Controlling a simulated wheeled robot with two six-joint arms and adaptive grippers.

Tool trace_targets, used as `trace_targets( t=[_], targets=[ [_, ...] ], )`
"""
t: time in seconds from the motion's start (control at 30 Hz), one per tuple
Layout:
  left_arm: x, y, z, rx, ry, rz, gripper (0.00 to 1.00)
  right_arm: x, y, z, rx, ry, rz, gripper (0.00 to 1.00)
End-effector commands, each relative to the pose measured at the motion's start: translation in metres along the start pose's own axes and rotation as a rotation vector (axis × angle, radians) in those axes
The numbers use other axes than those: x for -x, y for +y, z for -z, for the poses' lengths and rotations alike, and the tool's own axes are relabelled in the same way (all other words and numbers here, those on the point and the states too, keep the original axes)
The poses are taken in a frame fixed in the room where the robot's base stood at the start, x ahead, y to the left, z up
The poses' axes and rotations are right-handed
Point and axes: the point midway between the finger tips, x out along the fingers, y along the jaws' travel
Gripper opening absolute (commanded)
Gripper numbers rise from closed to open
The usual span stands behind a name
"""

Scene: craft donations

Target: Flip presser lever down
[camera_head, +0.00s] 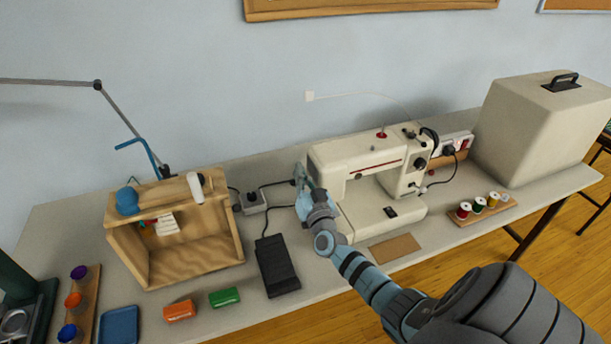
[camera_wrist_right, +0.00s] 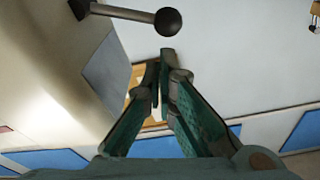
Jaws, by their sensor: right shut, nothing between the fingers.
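The cream sewing machine (camera_head: 355,162) stands on the table in the head view. In the right wrist view its pale body (camera_wrist_right: 50,60) fills the left side. A lever with a dark ball knob (camera_wrist_right: 168,21) on a grey rod sticks out from that body to the right. My right gripper (camera_head: 300,172) is at the left end of the machine in the head view, and hides what lies behind it. In the right wrist view my right gripper (camera_wrist_right: 162,60) is shut and empty, its fingertips just below the knob in the picture, with no clear contact. My left gripper is not in view.
A wooden box (camera_head: 170,278) and a black foot pedal (camera_head: 277,265) stand left of the machine. A brown card (camera_head: 394,248) lies in front of it. A spool rack (camera_head: 483,209) and a large cream case (camera_head: 543,125) are to the right. Cables run behind my gripper.

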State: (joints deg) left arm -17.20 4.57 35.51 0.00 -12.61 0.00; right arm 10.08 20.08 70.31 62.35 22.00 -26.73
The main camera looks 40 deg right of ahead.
Motion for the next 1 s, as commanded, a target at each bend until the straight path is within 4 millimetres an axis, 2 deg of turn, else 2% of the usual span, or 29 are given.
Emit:
trace_targets(
  t=[0.03,0.1,1.0],
  targets=[
    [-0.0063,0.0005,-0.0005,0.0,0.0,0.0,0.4,0.0021,0.0009,-0.0075,0.0,0.0,0.0,0.0],
    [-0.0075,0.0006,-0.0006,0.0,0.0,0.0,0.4,0.0033,0.0004,-0.0099,0.001,0.0,0.0,0.0],
    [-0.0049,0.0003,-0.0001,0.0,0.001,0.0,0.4,0.0044,-0.0039,-0.0133,0.069,0.0,0.011,0.0]
  ],
)
